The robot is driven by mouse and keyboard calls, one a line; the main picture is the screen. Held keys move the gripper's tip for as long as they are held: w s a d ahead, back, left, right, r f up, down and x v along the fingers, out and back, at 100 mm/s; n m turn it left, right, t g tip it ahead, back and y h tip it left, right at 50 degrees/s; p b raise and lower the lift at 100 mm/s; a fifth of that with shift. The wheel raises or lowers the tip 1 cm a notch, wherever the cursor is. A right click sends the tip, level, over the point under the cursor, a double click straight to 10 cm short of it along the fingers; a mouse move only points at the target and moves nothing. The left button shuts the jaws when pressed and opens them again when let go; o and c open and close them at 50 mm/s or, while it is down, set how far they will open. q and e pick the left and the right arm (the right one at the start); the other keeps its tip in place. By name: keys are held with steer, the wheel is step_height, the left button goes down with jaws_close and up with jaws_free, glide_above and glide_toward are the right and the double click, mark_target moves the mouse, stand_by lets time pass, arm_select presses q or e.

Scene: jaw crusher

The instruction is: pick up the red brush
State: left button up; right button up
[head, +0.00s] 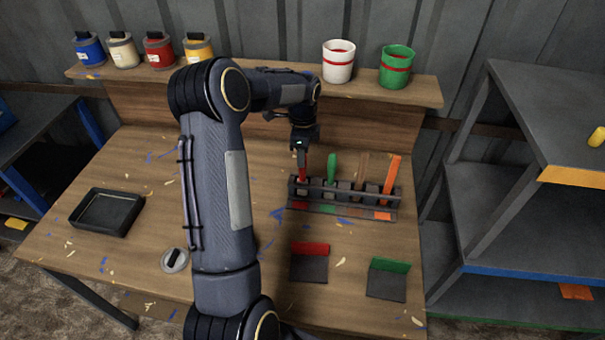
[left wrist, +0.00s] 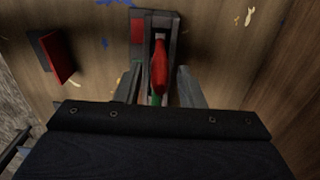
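The red brush (head: 302,167) stands upright in the leftmost slot of the dark rack (head: 345,208) on the workbench. Its red handle (left wrist: 160,66) also shows in the left wrist view. My left gripper (head: 303,144) is over the rack's left end, pointing down at the handle. In the left wrist view, my left gripper's fingers (left wrist: 158,88) are apart, one on each side of the handle, with gaps visible. The handle's lower part is partly hidden. My right gripper is not in view.
A green brush (head: 332,167) and an orange one (head: 392,173) stand farther right in the rack. A red scraper-like piece (head: 310,262) and a green one (head: 388,278) lie in front. A black tray (head: 106,212) sits left. Cups and jars line the back shelf (head: 270,74).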

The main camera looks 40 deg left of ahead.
arm_select(q)
jaws_close()
